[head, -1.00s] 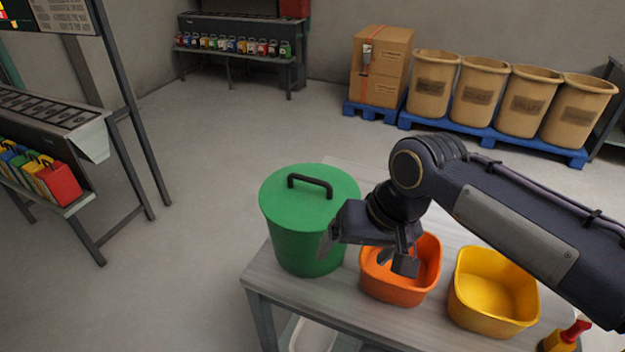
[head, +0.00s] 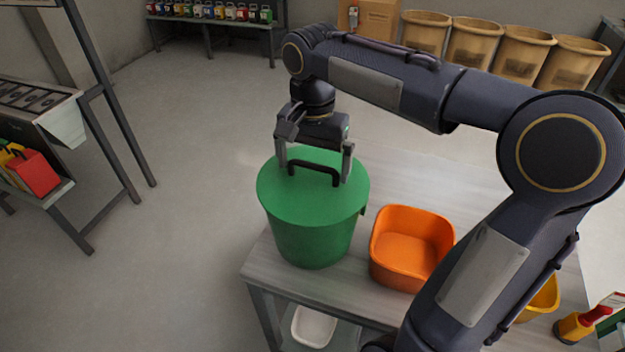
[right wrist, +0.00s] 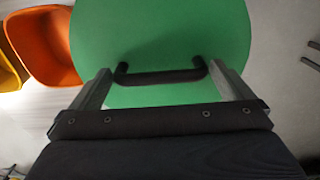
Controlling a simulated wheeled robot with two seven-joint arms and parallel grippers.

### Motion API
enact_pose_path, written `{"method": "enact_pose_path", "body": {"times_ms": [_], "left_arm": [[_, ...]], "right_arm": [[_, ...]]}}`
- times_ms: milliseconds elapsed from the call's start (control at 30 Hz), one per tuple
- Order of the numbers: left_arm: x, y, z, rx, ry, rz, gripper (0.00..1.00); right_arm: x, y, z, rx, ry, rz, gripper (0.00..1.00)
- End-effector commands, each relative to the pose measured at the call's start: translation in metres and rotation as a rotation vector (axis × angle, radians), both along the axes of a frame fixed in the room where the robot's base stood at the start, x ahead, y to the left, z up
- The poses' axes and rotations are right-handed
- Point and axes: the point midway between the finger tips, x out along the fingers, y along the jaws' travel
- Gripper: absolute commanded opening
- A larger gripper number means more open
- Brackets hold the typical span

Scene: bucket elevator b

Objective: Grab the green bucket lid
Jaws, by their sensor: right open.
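The green bucket (head: 312,240) stands upright at the left end of the grey table. Its green lid (head: 285,205) is on top, with a black bar handle (head: 314,170) across it. My right gripper (head: 314,178) is above the lid, fingers pointing down and spread wide, one toward each end of the handle. In the right wrist view, the handle (right wrist: 162,77) lies between and just ahead of the open fingers (right wrist: 165,80), and the green lid (right wrist: 160,35) fills the middle. I cannot tell whether the fingers touch the lid. My left gripper is not in view.
An orange tub (head: 410,245) stands on the table (head: 385,190) right of the bucket. A yellow tub (head: 543,300) is partly hidden behind my right arm. A white tray (head: 313,327) is below the table.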

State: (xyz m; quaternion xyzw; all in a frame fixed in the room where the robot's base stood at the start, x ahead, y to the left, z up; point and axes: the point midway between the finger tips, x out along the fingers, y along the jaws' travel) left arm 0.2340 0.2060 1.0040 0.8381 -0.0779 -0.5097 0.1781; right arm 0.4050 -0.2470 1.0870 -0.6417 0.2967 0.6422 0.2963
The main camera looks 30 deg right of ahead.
Motion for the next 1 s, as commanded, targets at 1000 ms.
{"method": "enact_pose_path", "body": {"times_ms": [1000], "left_arm": [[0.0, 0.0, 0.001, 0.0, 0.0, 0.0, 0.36]], "right_arm": [[0.001, 0.0, 0.0, 0.0, -0.004, 0.001, 0.68]]}}
